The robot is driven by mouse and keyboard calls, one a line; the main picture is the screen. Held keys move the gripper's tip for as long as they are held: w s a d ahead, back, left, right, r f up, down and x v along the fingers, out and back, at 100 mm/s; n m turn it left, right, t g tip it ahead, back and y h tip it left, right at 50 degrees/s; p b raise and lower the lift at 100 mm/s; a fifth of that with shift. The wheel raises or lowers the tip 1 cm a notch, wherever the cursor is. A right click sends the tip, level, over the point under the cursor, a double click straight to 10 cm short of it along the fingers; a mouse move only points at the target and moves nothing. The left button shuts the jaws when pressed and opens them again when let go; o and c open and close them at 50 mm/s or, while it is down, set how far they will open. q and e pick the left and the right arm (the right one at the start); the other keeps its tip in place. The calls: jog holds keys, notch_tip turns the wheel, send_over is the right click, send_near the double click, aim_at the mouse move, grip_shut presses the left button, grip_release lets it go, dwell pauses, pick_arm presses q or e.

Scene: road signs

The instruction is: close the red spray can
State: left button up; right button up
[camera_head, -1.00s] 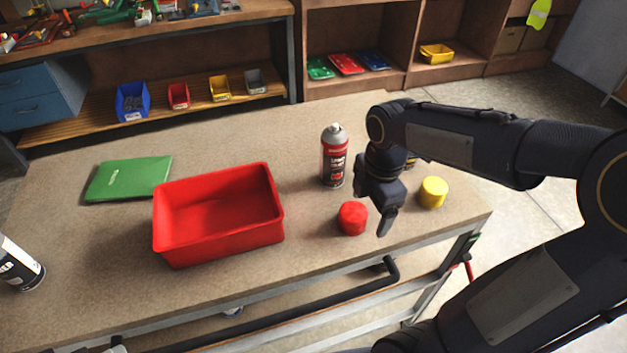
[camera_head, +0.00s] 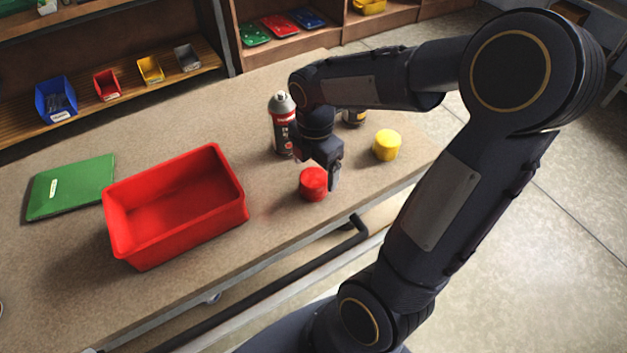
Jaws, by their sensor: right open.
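The red spray can (camera_head: 281,128) stands upright on the workbench, with a grey top; my right arm partly covers its right side. A red cap (camera_head: 312,184) lies on the bench in front of it, apart from the can. My right gripper (camera_head: 317,172) is open and points down at the red cap. One finger is at the cap's right side; the other is hard to make out behind the cap. I cannot tell whether the fingers touch it. My left gripper is not in view.
A yellow cap (camera_head: 387,145) stands to the right. Another can (camera_head: 354,117) is partly hidden behind my right arm. A red bin (camera_head: 178,248) and a green book (camera_head: 70,188) are on the left. The bench's front edge is close to the red cap.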

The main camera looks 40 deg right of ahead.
aim_at(313, 177)
jog(key=f, duration=0.5)
jog(key=shift+a+f+p, duration=0.1)
jog(key=shift+a+p, duration=0.1)
jog(key=shift+p, duration=0.15)
jog(key=c, duration=1)
